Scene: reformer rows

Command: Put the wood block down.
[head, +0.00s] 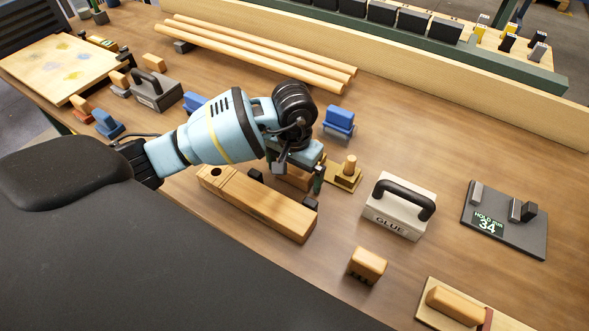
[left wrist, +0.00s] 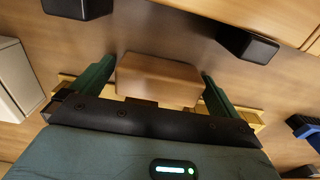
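The wood block (head: 293,179) is a plain brown block, partly hidden under my left gripper in the head view. In the left wrist view the wood block (left wrist: 158,78) lies between the two green fingers, which meet its left and right sides. My left gripper (head: 300,172) points down just behind the long wooden beam (head: 262,205); its fingers also show in the left wrist view (left wrist: 158,82). Whether the block's underside touches anything is hidden. My right gripper is in neither view.
A small wooden stand with a peg (head: 346,175) is just right of the gripper. A white glue box (head: 398,210) and a small block (head: 367,265) stand further right. Long dowels (head: 260,55) lie behind. A dark "HOLD" plate (head: 506,220) is far right. Bare bench lies between them.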

